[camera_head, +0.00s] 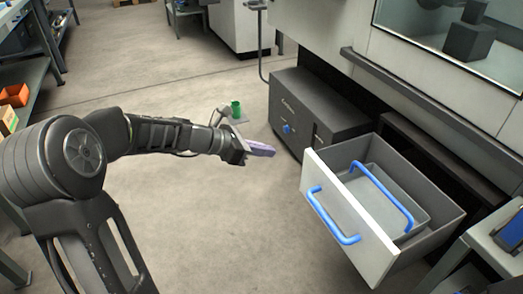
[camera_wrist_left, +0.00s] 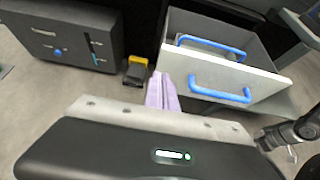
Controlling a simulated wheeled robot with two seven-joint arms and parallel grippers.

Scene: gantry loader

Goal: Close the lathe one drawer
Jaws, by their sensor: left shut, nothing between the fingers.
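The lathe drawer (camera_head: 372,237) is pulled out of the machine at the right of the head view. It has a white front and a blue bar handle (camera_head: 329,216). Inside it is a grey tray with a second blue handle (camera_head: 384,196). In the left wrist view the drawer front (camera_wrist_left: 272,86) and its handle (camera_wrist_left: 220,93) show at the right. My left gripper (camera_head: 261,149), with purple fingers, is shut and empty, left of the drawer and apart from it in the head view. Its fingers show in the left wrist view (camera_wrist_left: 162,92). I cannot identify my right gripper.
A dark grey cabinet (camera_head: 300,112) stands beyond the drawer. A grey side table (camera_head: 497,238) is close to the drawer's right. A green cup-like object (camera_head: 236,109) shows behind my left wrist. Shelving lines the left edge. The floor before the drawer is clear.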

